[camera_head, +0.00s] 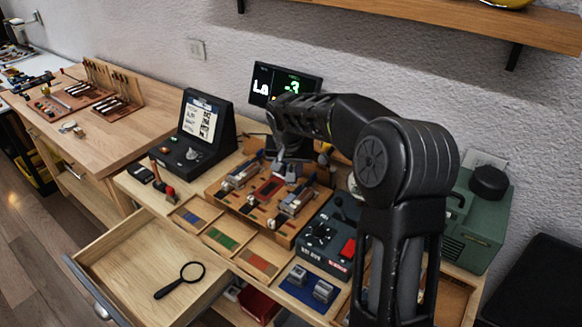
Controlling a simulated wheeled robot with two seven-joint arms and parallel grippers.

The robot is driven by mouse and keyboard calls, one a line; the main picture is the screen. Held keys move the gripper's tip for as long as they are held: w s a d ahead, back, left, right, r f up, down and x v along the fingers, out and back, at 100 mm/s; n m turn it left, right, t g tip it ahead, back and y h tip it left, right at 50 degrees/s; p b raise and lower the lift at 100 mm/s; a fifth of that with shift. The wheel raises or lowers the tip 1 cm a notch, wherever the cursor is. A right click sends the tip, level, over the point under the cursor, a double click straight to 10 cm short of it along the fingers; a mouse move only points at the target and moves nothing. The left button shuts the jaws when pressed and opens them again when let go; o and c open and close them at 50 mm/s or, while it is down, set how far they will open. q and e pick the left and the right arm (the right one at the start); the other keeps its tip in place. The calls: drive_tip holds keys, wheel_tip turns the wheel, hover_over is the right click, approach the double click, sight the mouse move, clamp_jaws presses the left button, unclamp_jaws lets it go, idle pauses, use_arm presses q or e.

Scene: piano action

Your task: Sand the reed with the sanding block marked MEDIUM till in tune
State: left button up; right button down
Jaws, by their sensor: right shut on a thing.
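My right gripper (284,168) reaches down over the back of the wooden work fixture (215,195). It is shut on a small block, mostly hidden by the fingers; no marking on it can be read. A dark red strip (268,187) lies in the middle of the fixture, between grey metal clamps (297,201). I cannot make out the reed itself. In front of the fixture, a wooden tray has compartments with blue (195,216), green (220,238) and reddish-brown (258,262) pieces. My left gripper is out of view.
An open drawer (135,265) at the front left holds a magnifying glass (180,281). A black console (205,130) stands at the back left. A black box with a red button (347,249) is right of the fixture. A green machine (475,225) stands far right.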

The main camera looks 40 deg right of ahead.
idle(0.7)
use_arm(q)
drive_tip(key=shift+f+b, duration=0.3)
drive_tip(key=shift+b, duration=0.05)
use_arm(e)
drive_tip(key=s+a+f+n+y, duration=0.1)
drive_tip(key=a+f+n, duration=0.1)
drive_tip(key=a, duration=0.6)
drive_tip(key=s+a+f+n+y, duration=0.1)
drive_tip(key=a+f+n, duration=0.1)
drive_tip(key=a, duration=0.6)
drive_tip(key=s+a+f+n+t+y, duration=0.1)
drive_tip(key=a+n, duration=0.3)
drive_tip(key=a, duration=0.5)
drive_tip(key=shift+s+f+n, duration=0.25)
drive_tip(key=shift+f+n, duration=0.05)
drive_tip(key=shift+f, duration=0.45)
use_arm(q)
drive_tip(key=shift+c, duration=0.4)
use_arm(e)
drive_tip(key=shift+a, duration=0.1)
